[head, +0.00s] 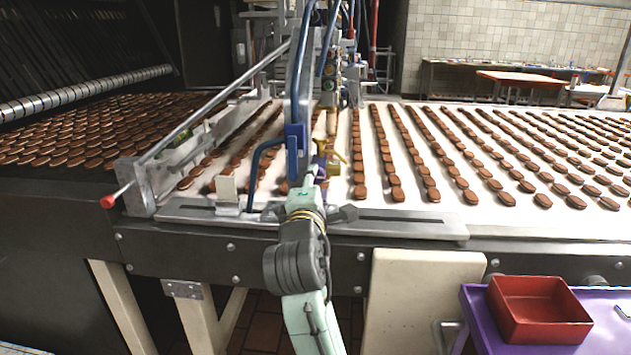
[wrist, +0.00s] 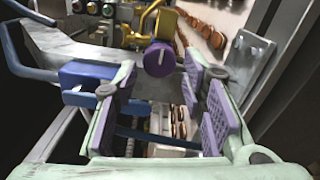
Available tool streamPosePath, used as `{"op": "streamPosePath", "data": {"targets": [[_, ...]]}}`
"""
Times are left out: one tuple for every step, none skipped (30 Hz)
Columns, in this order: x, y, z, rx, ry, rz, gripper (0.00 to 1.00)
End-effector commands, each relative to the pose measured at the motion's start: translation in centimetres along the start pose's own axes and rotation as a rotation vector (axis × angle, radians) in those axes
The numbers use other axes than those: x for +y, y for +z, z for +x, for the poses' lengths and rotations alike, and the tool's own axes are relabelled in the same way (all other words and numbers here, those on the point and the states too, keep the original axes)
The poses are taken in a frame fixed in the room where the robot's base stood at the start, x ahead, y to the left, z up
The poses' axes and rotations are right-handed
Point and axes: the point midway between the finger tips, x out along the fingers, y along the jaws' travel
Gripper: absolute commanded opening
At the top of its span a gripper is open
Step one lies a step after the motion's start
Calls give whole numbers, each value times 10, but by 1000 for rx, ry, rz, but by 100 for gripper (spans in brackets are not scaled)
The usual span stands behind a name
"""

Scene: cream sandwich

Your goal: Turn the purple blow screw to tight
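The purple blow screw (wrist: 159,59) is a round knob with a pale line on its face, in the upper middle of the wrist view. It sits on a yellow-brass fitting (wrist: 150,22). My gripper (wrist: 160,84) is open, with one purple-padded finger on each side below the knob. The knob appears between or just beyond the fingertips; contact is not visible. In the head view my gripper (head: 312,180) is at the conveyor's near edge, beside yellow parts (head: 338,158). I cannot clearly make out the knob there.
A blue bracket (head: 296,138) and hoses stand close to my gripper; the blue bracket also shows left of the fingers in the wrist view (wrist: 85,80). Rows of biscuits (head: 425,165) lie on the white belt. A red tray (head: 538,308) sits on a purple surface at lower right.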

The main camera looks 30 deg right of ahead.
Motion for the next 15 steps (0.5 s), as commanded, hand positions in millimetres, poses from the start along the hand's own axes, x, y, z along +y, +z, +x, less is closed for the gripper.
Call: {"op": "streamPosePath", "data": {"targets": [[0, 0, -10, 1, 2, 1, 38], [0, 0, -15, 0, 2, 2, 38], [0, 0, -22, 1, 3, 2, 38], [0, 0, -27, 1, 1, 2, 38], [0, 0, -32, 1, 2, 3, 38], [0, 0, -37, 1, 2, 2, 38], [0, 0, -40, 0, 1, 2, 38], [0, 0, -44, 0, 1, 2, 38], [0, 0, -47, 0, 1, 1, 38], [0, 0, -49, 0, 1, 1, 38], [0, 0, -50, 0, 0, 1, 38], [0, 0, -52, 0, 0, 1, 38], [0, 0, -52, 0, -1, 1, 38], [0, 0, -53, 0, -1, 1, 38], [0, 0, -53, 0, -1, 1, 38]]}}
